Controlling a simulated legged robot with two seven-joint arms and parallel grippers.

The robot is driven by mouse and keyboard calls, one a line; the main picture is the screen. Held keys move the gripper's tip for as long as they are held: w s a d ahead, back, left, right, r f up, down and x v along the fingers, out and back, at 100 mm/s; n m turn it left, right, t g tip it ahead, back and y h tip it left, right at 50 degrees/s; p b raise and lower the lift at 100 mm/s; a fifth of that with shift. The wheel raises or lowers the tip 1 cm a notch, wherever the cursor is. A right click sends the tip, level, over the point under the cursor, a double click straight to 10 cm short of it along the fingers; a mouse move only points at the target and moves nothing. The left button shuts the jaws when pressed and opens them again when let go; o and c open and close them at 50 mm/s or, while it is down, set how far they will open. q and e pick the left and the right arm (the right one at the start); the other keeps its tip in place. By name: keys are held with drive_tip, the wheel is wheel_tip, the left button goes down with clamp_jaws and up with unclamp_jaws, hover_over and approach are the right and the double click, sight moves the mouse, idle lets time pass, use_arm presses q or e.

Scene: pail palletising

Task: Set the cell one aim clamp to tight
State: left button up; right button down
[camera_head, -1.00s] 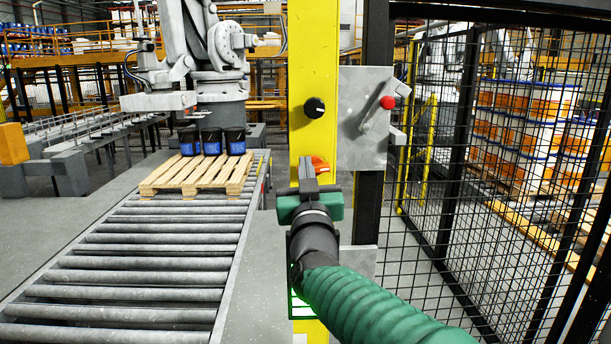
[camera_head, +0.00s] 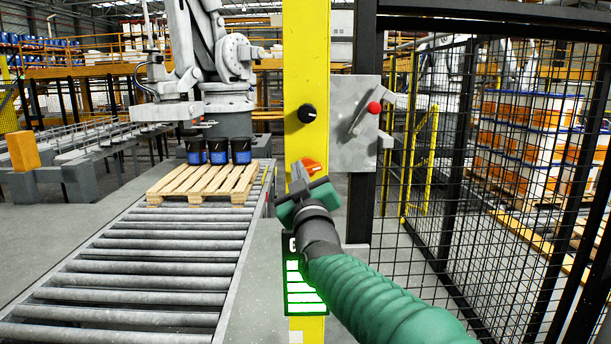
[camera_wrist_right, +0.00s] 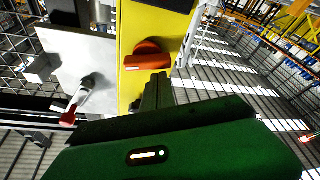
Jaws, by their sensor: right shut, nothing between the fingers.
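A yellow post (camera_head: 306,75) carries a black round knob (camera_head: 307,113) and, lower down, an orange knob (camera_head: 313,167). A grey plate beside the post (camera_head: 345,150) holds a lever with a red ball end (camera_head: 374,107). No label shows which of these is the aim clamp. My right gripper (camera_head: 298,172) is shut and empty, with its fingertips close to the orange knob. In the right wrist view, the shut fingers (camera_wrist_right: 158,88) point at the orange knob (camera_wrist_right: 147,58); I cannot tell whether they touch it. My left gripper is not in view.
A lit green panel (camera_head: 303,285) is on the lower post, partly behind my arm. A roller conveyor (camera_head: 150,270) runs at left with a wooden pallet (camera_head: 203,185) and dark pails (camera_head: 217,151). Black mesh fencing (camera_head: 445,150) stands at right.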

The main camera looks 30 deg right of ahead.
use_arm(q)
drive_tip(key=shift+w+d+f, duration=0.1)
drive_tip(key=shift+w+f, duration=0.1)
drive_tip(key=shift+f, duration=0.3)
use_arm(e)
drive_tip(key=n+y, duration=0.1)
drive_tip(key=n, duration=0.3)
drive_tip(key=f+n+y, duration=0.1)
drive_tip(key=n, duration=0.3)
drive_tip(key=f+n+g+y, duration=0.1)
drive_tip(key=n+y, duration=0.1)
drive_tip(key=n, duration=0.2)
drive_tip(key=shift+w, duration=0.35)
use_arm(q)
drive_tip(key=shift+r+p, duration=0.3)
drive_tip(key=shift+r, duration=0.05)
use_arm(e)
drive_tip(key=shift+d+f+n+g+y, duration=0.2)
drive_tip(key=shift+n+g+y, duration=0.1)
drive_tip(key=shift+n, duration=0.5)
drive_tip(key=shift+a, duration=0.1)
